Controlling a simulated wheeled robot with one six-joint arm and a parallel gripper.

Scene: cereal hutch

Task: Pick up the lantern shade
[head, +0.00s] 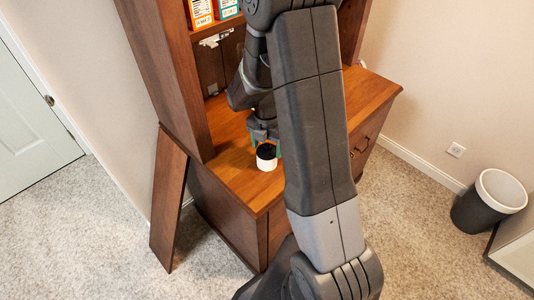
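A small white cylinder with a dark open top, which looks like the lantern shade (267,163), stands upright on the wooden counter of the hutch (232,168), near its front edge. My gripper (266,145) is right at the shade, pointing down from above and behind it. Bits of its green fingertips show at the shade's upper left and right. I cannot tell whether the fingers touch the shade or how far apart they are. My arm hides part of the counter to the right.
Boxes (199,12) stand on the hutch's upper shelf. A loose wooden panel (168,200) leans against the hutch's left side. A grey bin (488,203) stands on the carpet at right. A white door (32,125) is at left. The carpet in front is mostly clear.

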